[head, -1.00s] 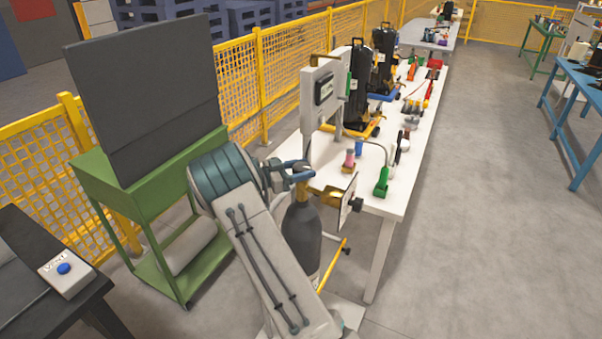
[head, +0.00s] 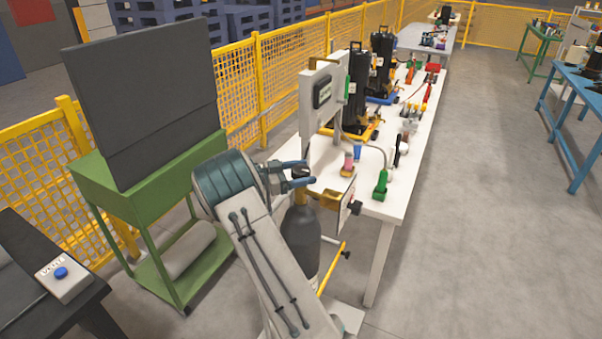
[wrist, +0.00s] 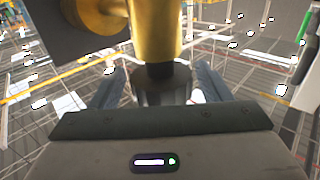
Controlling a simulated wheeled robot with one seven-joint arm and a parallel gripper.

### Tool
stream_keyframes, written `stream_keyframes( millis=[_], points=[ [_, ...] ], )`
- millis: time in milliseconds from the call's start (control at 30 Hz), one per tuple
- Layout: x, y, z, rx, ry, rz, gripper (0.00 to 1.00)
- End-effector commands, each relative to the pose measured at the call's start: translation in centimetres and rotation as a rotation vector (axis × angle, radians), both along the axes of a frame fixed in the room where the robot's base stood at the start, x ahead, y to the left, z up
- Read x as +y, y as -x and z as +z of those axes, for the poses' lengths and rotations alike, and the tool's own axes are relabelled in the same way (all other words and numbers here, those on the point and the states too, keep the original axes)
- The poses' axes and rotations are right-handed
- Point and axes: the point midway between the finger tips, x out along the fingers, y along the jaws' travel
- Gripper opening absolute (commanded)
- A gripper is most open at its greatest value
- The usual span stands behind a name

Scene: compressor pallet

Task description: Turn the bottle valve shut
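The dark gas bottle (head: 301,240) stands upright beside the white bench, partly hidden by my arm. Its brass valve (head: 301,196) sits on top and fills the upper middle of the wrist view (wrist: 155,30). The valve's dark round knob (wrist: 160,88) lies between the two fingers of my gripper (wrist: 160,90). The knob also shows between the fingertips in the head view (head: 300,172). My gripper is open, with one finger on each side of the knob. A gap shows beside it; any contact is unclear.
A white bench (head: 385,205) with pumps and fittings runs away behind the bottle. A grey panel box (head: 322,95) stands close behind my gripper. A green cart (head: 150,190) is to the left, and a blue-button box (head: 63,277) at lower left.

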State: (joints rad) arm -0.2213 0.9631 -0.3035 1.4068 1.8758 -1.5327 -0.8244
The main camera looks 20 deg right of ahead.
Motion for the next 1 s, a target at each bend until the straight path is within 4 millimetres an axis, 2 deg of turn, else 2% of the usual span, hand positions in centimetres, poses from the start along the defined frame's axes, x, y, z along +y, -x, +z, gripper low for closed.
stream_keyframes(
  millis=[133,233,700,833,1000],
  points=[
    [0.4,-0.1,0.0,-0.001,-0.001,0.003,0.71],
    [1.5,-0.3,-0.1,-0.002,-0.001,0.006,0.71],
    [11.1,-1.5,-0.3,-0.001,0.000,0.002,0.71],
    [12.7,-1.8,-0.2,-0.001,0.000,0.001,0.71],
    [13.6,-1.8,0.0,0.000,0.000,-0.001,0.71]
  ],
)
